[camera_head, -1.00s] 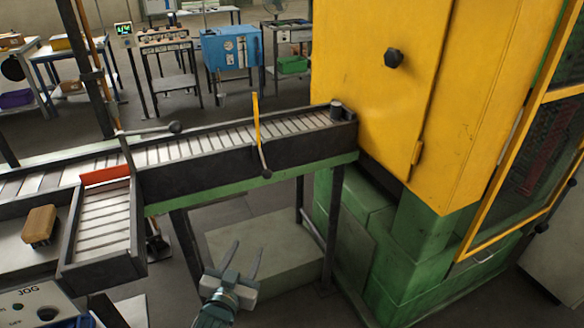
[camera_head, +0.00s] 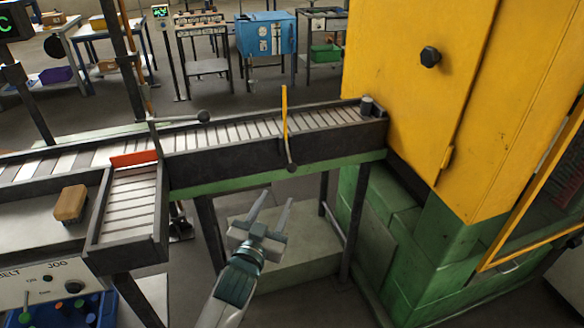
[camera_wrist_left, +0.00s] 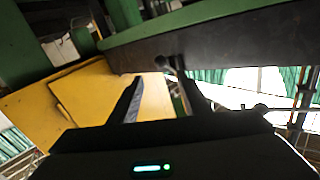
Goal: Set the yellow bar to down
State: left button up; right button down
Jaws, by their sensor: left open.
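The yellow bar (camera_head: 284,110) stands upright across the roller conveyor (camera_head: 235,133), beside the yellow cabinet. A dark lever with a round knob (camera_head: 291,168) hangs at its lower end on the conveyor's near side. My left gripper (camera_head: 272,199) is open and empty, below the conveyor's near edge and a little left of the knob in the head view. In the left wrist view, the open fingers of the gripper (camera_wrist_left: 160,85) point toward the conveyor's dark side wall (camera_wrist_left: 220,40), and a dark round knob shows near the fingertips. My right gripper is out of view.
The yellow cabinet (camera_head: 415,75) on its green base closes off the right. A conveyor leg (camera_head: 352,215) stands right of the gripper.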

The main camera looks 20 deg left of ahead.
aim_at(290, 172)
pick_arm(q)
jog(key=w+p, duration=0.1)
jog(key=w, duration=0.8)
jog(key=shift+r+p, duration=0.1)
jog(key=shift+p, duration=0.3)
jog(key=w, duration=0.4)
jog(key=shift+w+p, duration=0.4)
jog(key=shift+w, duration=0.7)
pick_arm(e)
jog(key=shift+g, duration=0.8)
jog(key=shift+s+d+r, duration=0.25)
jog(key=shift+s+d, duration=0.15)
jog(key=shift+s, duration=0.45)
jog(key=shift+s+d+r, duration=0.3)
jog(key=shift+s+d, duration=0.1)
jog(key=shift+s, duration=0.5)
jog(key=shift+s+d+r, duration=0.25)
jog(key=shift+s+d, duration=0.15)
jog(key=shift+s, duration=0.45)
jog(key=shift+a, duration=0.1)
pick_arm(q)
jog(key=shift+c, duration=0.9)
grip_shut()
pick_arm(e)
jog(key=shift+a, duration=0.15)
